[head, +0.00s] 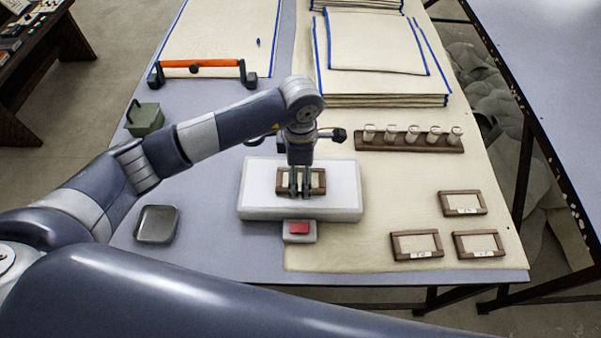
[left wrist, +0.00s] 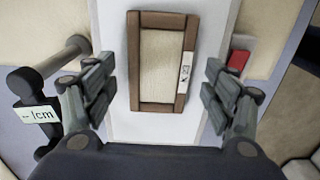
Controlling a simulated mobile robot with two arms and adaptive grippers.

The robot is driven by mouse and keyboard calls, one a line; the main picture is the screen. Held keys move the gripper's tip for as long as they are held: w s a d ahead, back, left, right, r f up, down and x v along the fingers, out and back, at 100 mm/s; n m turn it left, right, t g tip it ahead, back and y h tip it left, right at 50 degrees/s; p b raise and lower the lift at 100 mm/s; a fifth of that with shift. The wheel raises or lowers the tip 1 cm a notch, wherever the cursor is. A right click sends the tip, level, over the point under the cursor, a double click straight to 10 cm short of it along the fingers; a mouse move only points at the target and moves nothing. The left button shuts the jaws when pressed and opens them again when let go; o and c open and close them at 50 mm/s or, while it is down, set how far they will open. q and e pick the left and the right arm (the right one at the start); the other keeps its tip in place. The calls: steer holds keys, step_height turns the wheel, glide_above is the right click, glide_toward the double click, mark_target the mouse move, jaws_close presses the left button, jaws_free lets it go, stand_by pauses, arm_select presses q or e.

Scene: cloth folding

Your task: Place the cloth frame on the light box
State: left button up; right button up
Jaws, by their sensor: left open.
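A cloth frame (head: 318,181) with a brown wooden border and cream cloth lies on the white light box (head: 262,205). In the left wrist view, the frame (left wrist: 162,62) lies flat on the white light box surface (left wrist: 125,125), with a small label on its right side. My left gripper (head: 300,192) points down right over the frame and hides part of it in the head view. In the left wrist view, my left gripper (left wrist: 160,100) is open, its fingers apart on both sides of the frame and not touching it. My right gripper does not show.
Several similar frames (head: 463,203) lie on the cream cloth at the right. A rack of vials (head: 409,140) stands behind them. A small box with a red button (head: 299,229) adjoins the light box's front. A metal tray (head: 157,223) and green box (head: 145,118) are at left.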

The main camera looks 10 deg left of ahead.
mark_target(300, 180)
arm_select(q)
step_height(300, 180, up, 11)
steer(key=b, duration=0.1)
steer(key=shift+r+b, duration=0.15)
steer(key=shift+b, duration=0.25)
steer(key=shift+s, duration=0.1)
